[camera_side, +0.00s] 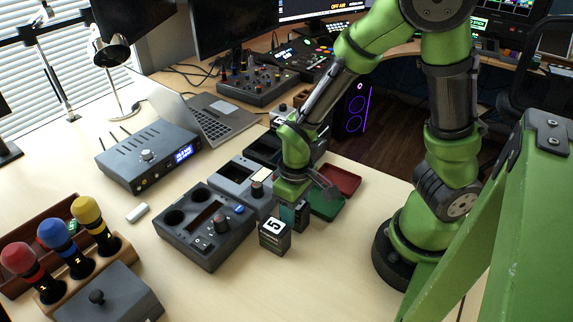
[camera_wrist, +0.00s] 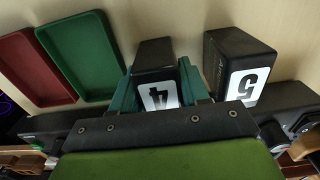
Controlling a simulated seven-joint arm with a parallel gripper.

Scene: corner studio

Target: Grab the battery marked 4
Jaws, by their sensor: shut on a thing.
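The battery marked 4 (camera_wrist: 158,92) is a dark block with a white label and a black 4. In the wrist view it sits between the two green fingers of my gripper (camera_wrist: 160,95), which is shut on it. In the side view my gripper (camera_side: 292,205) is low at the table, and the battery between its fingers is mostly hidden. I cannot tell whether the battery touches the table. The battery marked 5 (camera_side: 274,237) stands upright just in front of my gripper. It also shows in the wrist view (camera_wrist: 237,68), close to the right finger.
A green tray (camera_side: 328,206) and a red tray (camera_side: 339,180) lie right of my gripper. Grey device boxes (camera_side: 205,228) stand to the left. Microphones (camera_side: 95,222) stand in a wooden holder at lower left. The table front is clear.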

